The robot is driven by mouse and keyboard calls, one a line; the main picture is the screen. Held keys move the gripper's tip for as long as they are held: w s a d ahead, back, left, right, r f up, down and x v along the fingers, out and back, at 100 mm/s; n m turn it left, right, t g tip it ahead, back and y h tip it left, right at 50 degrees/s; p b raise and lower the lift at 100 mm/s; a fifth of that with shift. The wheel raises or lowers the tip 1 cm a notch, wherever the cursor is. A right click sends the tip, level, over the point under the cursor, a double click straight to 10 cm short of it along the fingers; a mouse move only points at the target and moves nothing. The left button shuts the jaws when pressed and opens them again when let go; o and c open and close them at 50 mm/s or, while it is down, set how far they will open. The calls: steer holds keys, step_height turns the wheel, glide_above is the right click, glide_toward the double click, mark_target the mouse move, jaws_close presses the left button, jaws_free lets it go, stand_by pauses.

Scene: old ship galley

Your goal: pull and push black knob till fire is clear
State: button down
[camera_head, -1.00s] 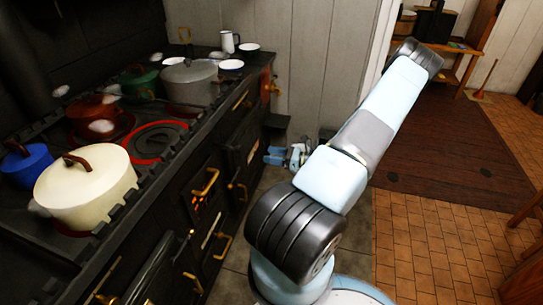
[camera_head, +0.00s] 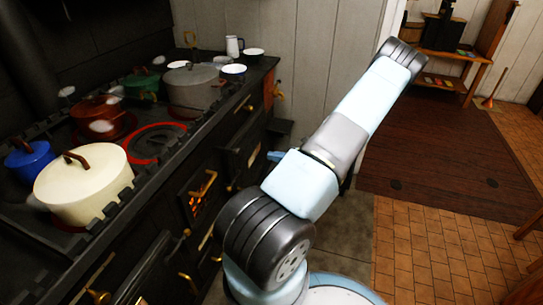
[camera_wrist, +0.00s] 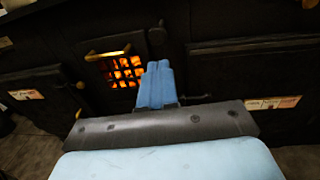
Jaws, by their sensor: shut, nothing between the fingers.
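The black stove (camera_head: 170,215) fills the left of the head view. Its barred fire opening (camera_head: 197,203) glows orange, and the fire opening (camera_wrist: 123,70) also shows in the wrist view, partly behind my gripper. My gripper (camera_wrist: 157,68) is shut and empty, its blue fingers pointing at the stove front, overlapping the right side of the grate in view. Contact cannot be told. In the head view my arm hides most of it; only a blue tip (camera_head: 276,156) shows. A small dark knob-like piece (camera_wrist: 80,85) sits left of the grate; I cannot tell whether it is the black knob.
A brass bar handle (camera_wrist: 108,54) crosses the grate's upper left. A cream pot (camera_head: 85,190), a blue pot (camera_head: 30,160) and a grey pot (camera_head: 192,88) stand on the stove top. A red-glowing burner (camera_head: 155,145) is bare. Floor right of my arm is clear.

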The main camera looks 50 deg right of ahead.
mark_target(240, 152)
steer(key=x, duration=1.1)
steer(key=shift+w+d, duration=0.1)
steer(key=shift+w, duration=0.05)
